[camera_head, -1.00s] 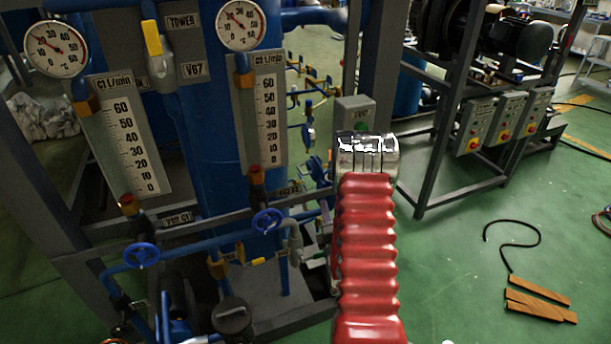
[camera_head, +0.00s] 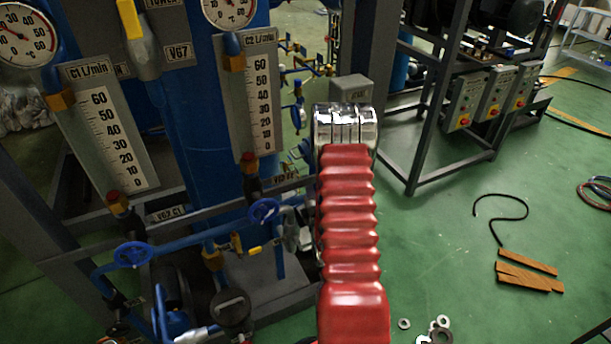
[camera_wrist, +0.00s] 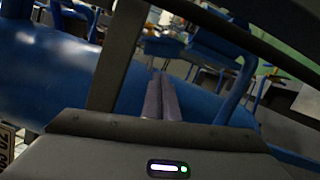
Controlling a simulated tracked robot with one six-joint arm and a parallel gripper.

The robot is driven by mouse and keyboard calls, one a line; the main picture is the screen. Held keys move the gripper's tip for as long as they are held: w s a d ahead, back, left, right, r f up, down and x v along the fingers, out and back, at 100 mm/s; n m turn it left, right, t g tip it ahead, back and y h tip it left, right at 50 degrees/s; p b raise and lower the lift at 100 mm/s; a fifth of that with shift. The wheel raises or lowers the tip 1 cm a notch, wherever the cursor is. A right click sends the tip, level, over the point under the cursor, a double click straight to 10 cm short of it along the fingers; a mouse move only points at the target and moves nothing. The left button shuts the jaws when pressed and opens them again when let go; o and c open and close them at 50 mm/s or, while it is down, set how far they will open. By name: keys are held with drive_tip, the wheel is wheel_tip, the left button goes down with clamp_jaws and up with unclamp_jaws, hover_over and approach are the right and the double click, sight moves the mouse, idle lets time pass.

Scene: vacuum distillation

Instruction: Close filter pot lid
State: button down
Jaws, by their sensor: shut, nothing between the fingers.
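My gripper (camera_wrist: 162,98) shows in the wrist view with its two fingers together and nothing between them. It points toward a large blue cylinder (camera_wrist: 60,75) and blue pipes. In the head view my red arm reaches forward, and the gripper itself is hidden. A dark round pot-like part (camera_head: 230,308) stands low among the blue pipes in the head view, left of my arm. I cannot tell whether it is the filter pot or how its lid sits. No lid can be made out in the wrist view.
A grey frame carries gauges and flow meters (camera_head: 103,125), with blue handwheels (camera_head: 133,254) below. A rack with control boxes (camera_head: 460,105) stands at the right. A black hose (camera_head: 500,205), brown boards (camera_head: 528,272) and washers (camera_head: 438,330) lie on the green floor, otherwise mostly clear.

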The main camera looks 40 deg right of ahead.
drive_tip(key=x, duration=0.9)
drive_tip(key=shift+w, duration=0.2)
drive_tip(key=shift+w+r, duration=0.1)
